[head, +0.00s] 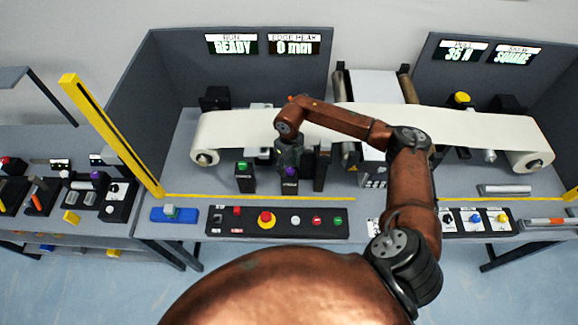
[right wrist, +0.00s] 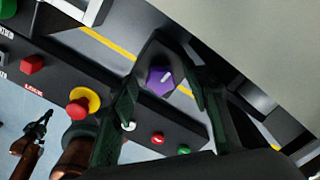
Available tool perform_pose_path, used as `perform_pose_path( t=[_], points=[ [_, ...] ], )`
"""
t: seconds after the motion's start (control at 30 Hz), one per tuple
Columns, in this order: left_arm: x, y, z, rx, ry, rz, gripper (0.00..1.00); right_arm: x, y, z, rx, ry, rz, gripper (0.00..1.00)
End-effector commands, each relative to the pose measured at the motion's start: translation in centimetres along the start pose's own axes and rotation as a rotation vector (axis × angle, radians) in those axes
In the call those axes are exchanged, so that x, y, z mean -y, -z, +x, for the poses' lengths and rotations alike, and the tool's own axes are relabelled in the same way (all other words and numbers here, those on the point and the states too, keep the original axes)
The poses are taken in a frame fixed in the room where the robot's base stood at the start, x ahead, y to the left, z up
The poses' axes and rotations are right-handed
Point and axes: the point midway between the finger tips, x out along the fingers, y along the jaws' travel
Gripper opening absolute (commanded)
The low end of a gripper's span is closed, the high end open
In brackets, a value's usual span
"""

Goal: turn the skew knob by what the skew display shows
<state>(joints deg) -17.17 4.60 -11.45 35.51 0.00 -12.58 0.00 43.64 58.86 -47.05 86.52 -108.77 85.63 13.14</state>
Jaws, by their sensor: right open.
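The skew display (head: 514,56) at the upper right appears to read SQUARE. A purple knob (head: 291,172) sits on a dark block at the front of the middle conveyor; the label below it is too small to read surely. In the right wrist view the purple knob (right wrist: 158,82) has a pale pointer mark slanting up to the right. My right gripper (head: 290,160) is over this knob, open, with its fingers (right wrist: 165,100) on either side of it and gaps visible. My left gripper (right wrist: 42,124) shows small at the wrist view's left; its jaws are unclear.
A button panel (head: 340,232) with a red mushroom button (head: 266,220) lies in front of the knob. A green-topped block (head: 244,168) stands left of the knob. A white web (head: 460,128) runs behind. Another purple knob (head: 96,175) is on the left table.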

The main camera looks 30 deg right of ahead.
Motion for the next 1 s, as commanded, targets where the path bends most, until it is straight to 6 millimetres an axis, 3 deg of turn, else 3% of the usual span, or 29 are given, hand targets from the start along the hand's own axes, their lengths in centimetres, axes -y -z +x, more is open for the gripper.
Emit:
perform_pose_path(
  t=[0.17, 0.7, 1.0],
  points=[
    [0.1, -0.2, 0.0, 0.002, 0.001, 0.0, 0.0, 0.1, -0.1, -1.0, 0.002, 0.001, 0.0, 0.43],
    [0.0, 0.0, 0.0, 0.0, 0.0, 0.0, 0.0, 0.0, -0.1, -10.8, 0.002, 0.001, -0.001, 0.43],
    [0.0, 0.0, 0.0, 0.0, 0.0, 0.0, 0.0, 0.0, 0.0, -12.0, 0.0, 0.0, 0.0, 0.43]
  ],
)
